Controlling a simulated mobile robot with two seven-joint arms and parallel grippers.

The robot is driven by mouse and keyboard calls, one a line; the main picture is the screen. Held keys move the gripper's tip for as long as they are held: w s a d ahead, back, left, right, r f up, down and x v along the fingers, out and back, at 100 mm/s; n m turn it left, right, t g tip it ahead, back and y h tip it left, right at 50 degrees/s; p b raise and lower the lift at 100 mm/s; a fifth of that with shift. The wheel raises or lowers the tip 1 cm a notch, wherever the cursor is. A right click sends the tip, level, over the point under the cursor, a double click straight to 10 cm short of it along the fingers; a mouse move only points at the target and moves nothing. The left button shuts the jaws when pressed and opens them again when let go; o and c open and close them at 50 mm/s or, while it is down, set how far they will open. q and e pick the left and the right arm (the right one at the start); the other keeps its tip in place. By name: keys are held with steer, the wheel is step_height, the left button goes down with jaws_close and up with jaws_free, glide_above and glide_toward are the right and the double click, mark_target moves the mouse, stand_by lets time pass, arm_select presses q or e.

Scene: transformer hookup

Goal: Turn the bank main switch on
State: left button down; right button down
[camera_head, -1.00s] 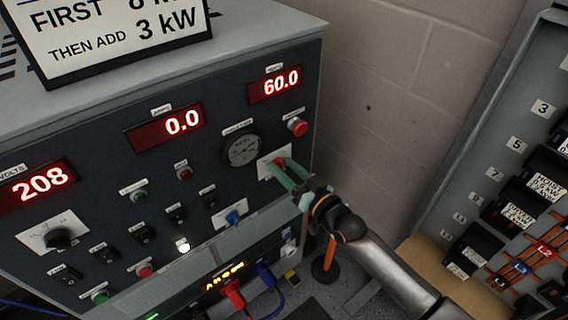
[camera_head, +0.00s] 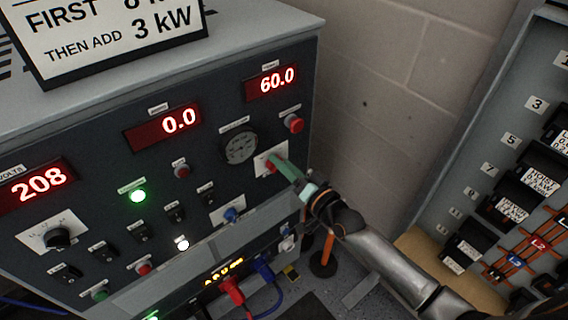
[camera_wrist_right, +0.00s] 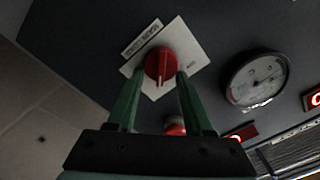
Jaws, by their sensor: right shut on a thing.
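The bank main switch is a red rotary knob (camera_head: 271,168) on a white plate, low on the right part of the dark panel. In the right wrist view the knob (camera_wrist_right: 160,64) sits between two green fingers, with its pale mark pointing down in the picture. My right gripper (camera_head: 277,164) is shut on the knob, and its fingers partly hide it in the head view. A green lamp (camera_head: 138,196) on the panel is lit. My left gripper is not in view.
A round gauge (camera_head: 239,147) and a red mushroom button (camera_head: 293,123) are close to the switch. Red displays read 208, 0.0 and 60.0 (camera_head: 271,82). Red and blue cables plug in below. A grey cabinet with black units (camera_head: 508,205) stands at right.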

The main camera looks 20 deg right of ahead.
steer(key=shift+c, duration=1.6)
jaws_free()
steer(key=v, duration=1.2)
steer(key=shift+s+b, duration=0.25)
steer(key=shift+b, duration=0.05)
steer(key=shift+d, duration=0.1)
steer(key=s+a+f+n+g+h, duration=0.2)
steer(key=s+f+n+g, duration=0.1)
steer(key=s+f, duration=0.4)
steer(key=s+a+f+n+g+h, duration=0.2)
steer(key=s+f+n+g, duration=0.2)
steer(key=f, duration=0.9)
steer(key=s, duration=0.3)
steer(key=shift+s+g, duration=0.2)
steer(key=shift+g, duration=0.2)
